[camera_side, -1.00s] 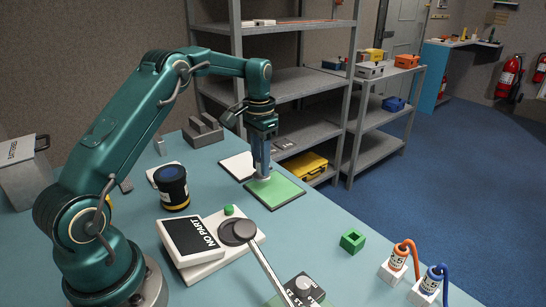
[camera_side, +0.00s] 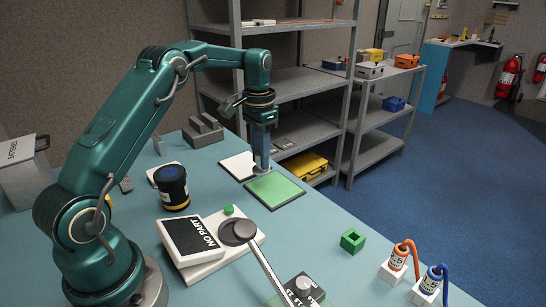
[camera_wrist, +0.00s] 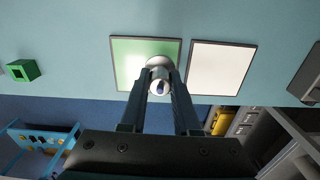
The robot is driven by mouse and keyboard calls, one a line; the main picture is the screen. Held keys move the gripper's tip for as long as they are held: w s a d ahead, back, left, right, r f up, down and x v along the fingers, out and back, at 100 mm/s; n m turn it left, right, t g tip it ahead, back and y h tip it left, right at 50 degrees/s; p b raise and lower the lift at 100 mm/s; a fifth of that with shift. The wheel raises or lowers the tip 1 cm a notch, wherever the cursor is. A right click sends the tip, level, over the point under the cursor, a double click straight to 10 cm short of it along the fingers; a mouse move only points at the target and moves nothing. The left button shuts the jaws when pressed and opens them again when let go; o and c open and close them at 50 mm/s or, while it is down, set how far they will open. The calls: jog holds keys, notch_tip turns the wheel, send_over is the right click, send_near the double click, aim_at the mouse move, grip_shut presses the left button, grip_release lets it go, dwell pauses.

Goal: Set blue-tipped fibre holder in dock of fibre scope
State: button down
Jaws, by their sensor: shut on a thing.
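My gripper (camera_side: 262,160) is shut on a small pale, rounded piece with a dark blue spot at its middle (camera_wrist: 160,84), which looks like the blue-tipped fibre holder. It is over the edge of the green pad (camera_side: 275,191) nearest the white pad; I cannot tell how far above it. The fingers hide part of the holder in the side view. The fibre scope (camera_side: 187,257) is the white unit with a tilted screen reading "NO PART" (camera_side: 193,238), a green button (camera_side: 229,210) and a grey round disc (camera_side: 237,232). I cannot make out its dock clearly.
A white pad (camera_side: 236,166) lies beside the green pad. A dark jar (camera_side: 172,187) stands behind the scope. A green hollow block (camera_side: 352,241) and two blocks with orange (camera_side: 397,262) and blue (camera_side: 428,283) cables are at right. Grey shelving stands behind the bench.

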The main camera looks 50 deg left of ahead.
jog(key=shift+s+d+f, duration=0.15)
jog(key=shift+s, duration=0.2)
jog(key=s+r, duration=0.4)
jog(key=s, duration=0.6)
jog(key=s+r, duration=0.4)
jog(key=s, duration=0.6)
jog(key=w+d+f, duration=0.2)
jog(key=d, duration=0.1)
jog(key=w+d+f, duration=0.2)
jog(key=d, duration=0.1)
jog(key=w+d+f, duration=0.2)
jog(key=d, duration=0.2)
jog(key=shift+w+f, duration=0.3)
jog(key=shift+w, duration=0.05)
jog(key=shift+f, duration=2)
jog(key=shift+f, duration=0.15)
jog(key=c, duration=0.6)
grip_release()
jog(key=shift+c, duration=0.2)
